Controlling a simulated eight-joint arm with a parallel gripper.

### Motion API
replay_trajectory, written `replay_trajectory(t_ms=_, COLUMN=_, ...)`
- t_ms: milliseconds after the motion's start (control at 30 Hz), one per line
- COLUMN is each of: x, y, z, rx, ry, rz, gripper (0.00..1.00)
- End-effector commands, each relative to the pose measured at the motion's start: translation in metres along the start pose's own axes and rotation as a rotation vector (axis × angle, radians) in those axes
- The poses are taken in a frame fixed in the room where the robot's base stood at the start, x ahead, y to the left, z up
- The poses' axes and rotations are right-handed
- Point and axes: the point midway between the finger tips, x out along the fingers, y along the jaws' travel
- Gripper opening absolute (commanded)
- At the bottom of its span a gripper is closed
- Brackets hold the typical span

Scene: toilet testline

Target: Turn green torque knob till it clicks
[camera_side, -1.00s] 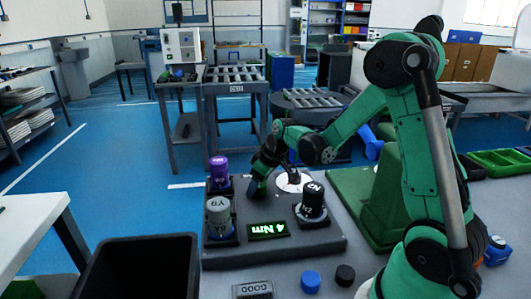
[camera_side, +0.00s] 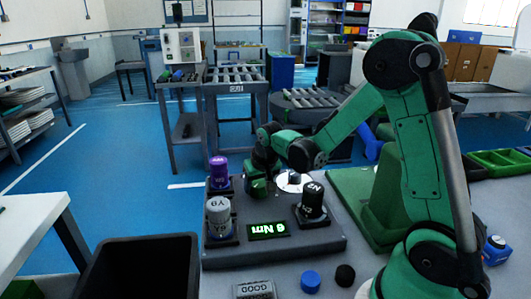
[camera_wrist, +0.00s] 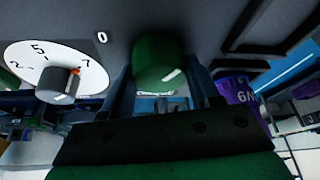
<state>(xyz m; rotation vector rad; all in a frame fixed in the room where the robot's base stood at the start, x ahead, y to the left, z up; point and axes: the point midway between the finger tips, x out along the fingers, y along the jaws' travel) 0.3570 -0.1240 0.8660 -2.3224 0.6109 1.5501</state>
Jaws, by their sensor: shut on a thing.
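The green torque knob (camera_side: 257,188) stands at the back of the dark test panel (camera_side: 320,239). My gripper (camera_side: 262,170) is over it and shut on it. In the wrist view the green knob (camera_wrist: 158,62) sits between the two fingers of my gripper (camera_wrist: 162,84), with a white mark on its face. The lit green display (camera_side: 268,230) on the panel reads 6 Nm. A white round dial (camera_wrist: 30,62) with a grey pointer knob (camera_wrist: 58,85) lies beside the green knob. In the side view my gripper hides part of the green knob.
A purple knob (camera_side: 219,174), a grey knob (camera_side: 219,216) and a black knob (camera_side: 313,201) stand close around on the panel. A black bin (camera_side: 140,243) is at front left. A blue cap (camera_side: 310,281) and a black cap (camera_side: 345,275) lie in front.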

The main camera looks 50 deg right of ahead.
Motion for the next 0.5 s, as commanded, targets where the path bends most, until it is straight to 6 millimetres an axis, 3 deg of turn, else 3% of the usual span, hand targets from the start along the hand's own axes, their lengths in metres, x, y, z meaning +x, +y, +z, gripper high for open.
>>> replay_trajectory(t_ms=433, x=0.0, y=0.0001, z=0.0001, rx=0.009, ry=-0.001, rz=0.004, gripper=0.03)
replay_trajectory(t_ms=467, x=0.0, y=0.0001, z=0.0001, rx=0.009, ry=-0.001, rz=0.004, gripper=0.61)
replay_trajectory(t_ms=500, x=0.0, y=0.0001, z=0.0001, rx=0.009, ry=-0.001, rz=0.004, gripper=0.72)
